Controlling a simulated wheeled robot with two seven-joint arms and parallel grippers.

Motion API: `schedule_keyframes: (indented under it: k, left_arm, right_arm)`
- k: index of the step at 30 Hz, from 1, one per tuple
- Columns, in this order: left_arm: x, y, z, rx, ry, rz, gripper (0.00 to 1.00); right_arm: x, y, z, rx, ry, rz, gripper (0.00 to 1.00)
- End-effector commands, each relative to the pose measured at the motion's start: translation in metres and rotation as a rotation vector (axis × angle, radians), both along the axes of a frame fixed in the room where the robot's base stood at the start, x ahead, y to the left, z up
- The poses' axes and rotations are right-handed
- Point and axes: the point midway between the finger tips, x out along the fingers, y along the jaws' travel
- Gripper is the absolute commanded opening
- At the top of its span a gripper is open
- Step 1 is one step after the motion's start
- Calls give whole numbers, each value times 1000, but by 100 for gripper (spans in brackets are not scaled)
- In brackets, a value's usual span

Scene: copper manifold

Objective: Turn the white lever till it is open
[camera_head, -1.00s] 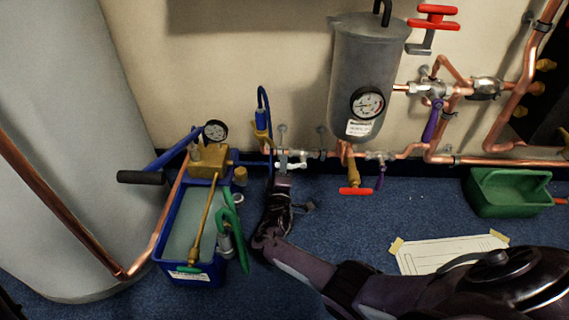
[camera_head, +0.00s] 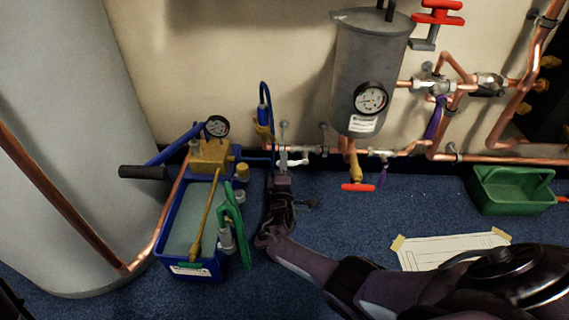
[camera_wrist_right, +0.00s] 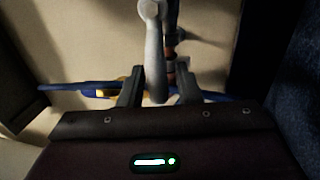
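The white lever (camera_head: 296,162) is on the thin pipe low on the wall, left of the grey tank; it lies roughly level in the head view. My right gripper (camera_head: 282,174) is at the lever's left part, just below the pipe, and hides some of it. In the right wrist view, the pale lever (camera_wrist_right: 155,58) stands between the two fingers of my right gripper (camera_wrist_right: 160,85). The fingers are apart, with a gap visible on the right side of the lever. Contact with the left finger is unclear. My left gripper is not in view.
A blue pump tub (camera_head: 190,272) with a green-handled hose stands left of my right forearm. The grey tank (camera_head: 368,75) with its gauge and a red-handled valve (camera_head: 358,187) are to the right. A green bin (camera_head: 512,192) and a paper sheet (camera_head: 450,251) lie on the floor.

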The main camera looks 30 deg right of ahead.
Motion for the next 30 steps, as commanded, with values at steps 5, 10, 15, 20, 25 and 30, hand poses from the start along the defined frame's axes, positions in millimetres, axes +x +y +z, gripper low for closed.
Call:
schedule_keyframes:
  k: [5, 10, 15, 20, 25, 30]
  left_arm:
    - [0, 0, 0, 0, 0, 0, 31]
    - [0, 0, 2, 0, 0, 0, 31]
    - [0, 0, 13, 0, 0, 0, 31]
    - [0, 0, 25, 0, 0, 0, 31]
    - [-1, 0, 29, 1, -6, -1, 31]
    - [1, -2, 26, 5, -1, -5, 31]
  right_arm:
    - [0, -1, 0, 1, -2, -2, 37]
    - [-2, 0, 1, 1, -2, -3, 37]
    - [-19, 11, -2, 4, 1, 0, 37]
    - [-43, 26, -7, 5, 2, -1, 37]
    - [-60, 37, -13, 3, 0, -2, 37]
    - [-66, 40, -15, 1, -2, -2, 37]
